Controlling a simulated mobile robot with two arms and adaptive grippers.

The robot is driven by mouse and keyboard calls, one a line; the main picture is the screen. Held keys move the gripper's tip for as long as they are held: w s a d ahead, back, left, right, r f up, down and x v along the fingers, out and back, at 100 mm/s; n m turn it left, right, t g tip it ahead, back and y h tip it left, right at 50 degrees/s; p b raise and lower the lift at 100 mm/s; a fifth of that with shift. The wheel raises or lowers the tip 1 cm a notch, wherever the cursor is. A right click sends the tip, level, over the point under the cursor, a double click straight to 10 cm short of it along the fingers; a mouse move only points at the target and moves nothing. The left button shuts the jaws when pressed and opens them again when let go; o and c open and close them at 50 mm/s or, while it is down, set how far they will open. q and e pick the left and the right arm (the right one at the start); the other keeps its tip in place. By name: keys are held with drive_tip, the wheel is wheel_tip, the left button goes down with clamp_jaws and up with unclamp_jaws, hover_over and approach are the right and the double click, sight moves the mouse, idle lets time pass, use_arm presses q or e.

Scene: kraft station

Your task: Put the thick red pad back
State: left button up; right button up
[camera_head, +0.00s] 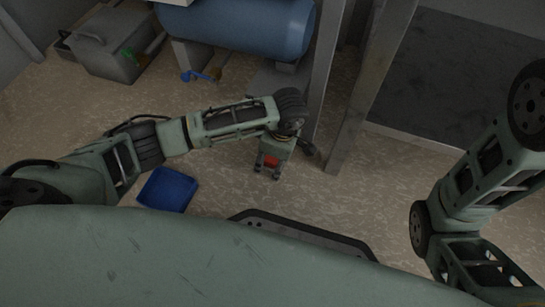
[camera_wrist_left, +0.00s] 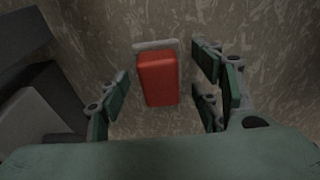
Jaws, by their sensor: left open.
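In the head view the red pad (camera_head: 271,160) shows small, just by the fingers of my left gripper (camera_head: 269,171). In the left wrist view my left gripper (camera_wrist_left: 165,85) is open, with its fingers on either side of the pad and apart from it. I cannot tell how high the fingers are above the floor. My right gripper is out of view; only my right arm shows.
A blue tray (camera_head: 168,190) lies on the floor to the left. A blue tank (camera_head: 240,25) and grey metal posts (camera_head: 368,85) stand behind my left arm. Small blue and orange items (camera_head: 203,75) lie below the tank.

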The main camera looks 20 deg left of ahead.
use_arm(q)
drive_tip(key=shift+r, duration=0.1)
wheel_tip(320, 180, up, 12)
drive_tip(key=d+p, duration=0.2)
drive_tip(key=p, duration=0.7)
